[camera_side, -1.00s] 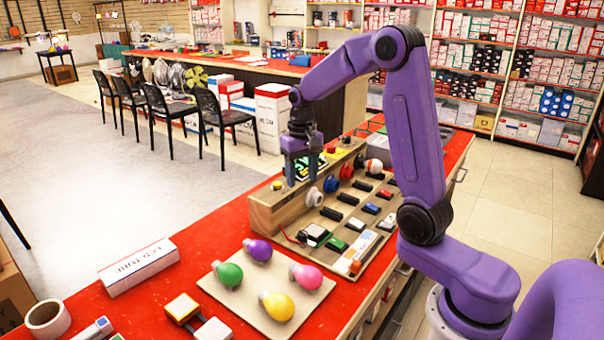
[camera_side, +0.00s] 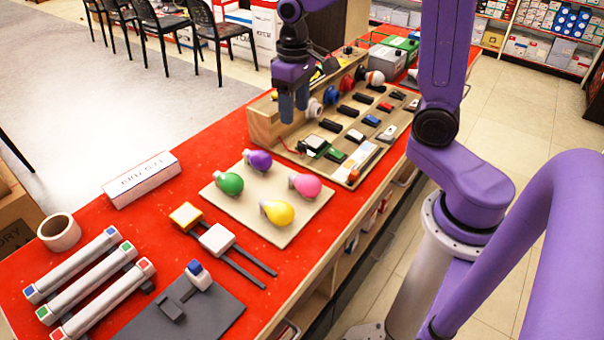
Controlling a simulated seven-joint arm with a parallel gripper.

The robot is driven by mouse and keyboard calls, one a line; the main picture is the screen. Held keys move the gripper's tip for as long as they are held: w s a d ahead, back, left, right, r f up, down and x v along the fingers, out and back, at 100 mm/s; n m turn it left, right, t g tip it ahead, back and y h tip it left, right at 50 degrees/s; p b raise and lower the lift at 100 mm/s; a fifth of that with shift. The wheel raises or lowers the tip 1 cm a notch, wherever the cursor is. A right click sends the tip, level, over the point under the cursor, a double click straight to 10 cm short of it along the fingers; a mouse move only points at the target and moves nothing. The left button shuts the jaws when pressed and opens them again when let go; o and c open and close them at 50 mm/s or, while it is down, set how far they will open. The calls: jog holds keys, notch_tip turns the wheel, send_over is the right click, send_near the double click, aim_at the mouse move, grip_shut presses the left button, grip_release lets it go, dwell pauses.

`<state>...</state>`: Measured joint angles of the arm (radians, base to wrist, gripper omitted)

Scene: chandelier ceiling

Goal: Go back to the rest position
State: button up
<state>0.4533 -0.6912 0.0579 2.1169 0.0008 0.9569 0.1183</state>
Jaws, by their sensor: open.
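My gripper (camera_side: 293,102) points down above the left end of the wooden test board (camera_side: 262,125). Its two fingers are apart with nothing seen between them. The board carries bulbs in sockets along its raised back, among them a white one (camera_side: 315,108), a blue one (camera_side: 331,95) and a red one (camera_side: 347,83). Several dark, white and blue switches sit on its lower face. I cannot tell whether the fingertips touch the board. My purple arm reaches in from the right.
A pale board (camera_side: 235,203) holds green, purple, pink and yellow bulbs. An LED tube box (camera_side: 142,180), a tape roll (camera_side: 59,232), tubes with coloured ends (camera_side: 95,285) and a grey stand (camera_side: 195,305) lie on the red counter (camera_side: 160,225). Chairs stand beyond it.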

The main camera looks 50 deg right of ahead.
jog(key=s+a+n, duration=0.2)
jog(key=s+n, duration=0.3)
jog(key=s, duration=0.6)
jog(key=s+a+n, duration=0.2)
jog(key=s+n, duration=0.4)
jog(key=s, duration=0.6)
jog(key=shift+a+f, duration=0.25)
jog(key=shift+f, duration=0.15)
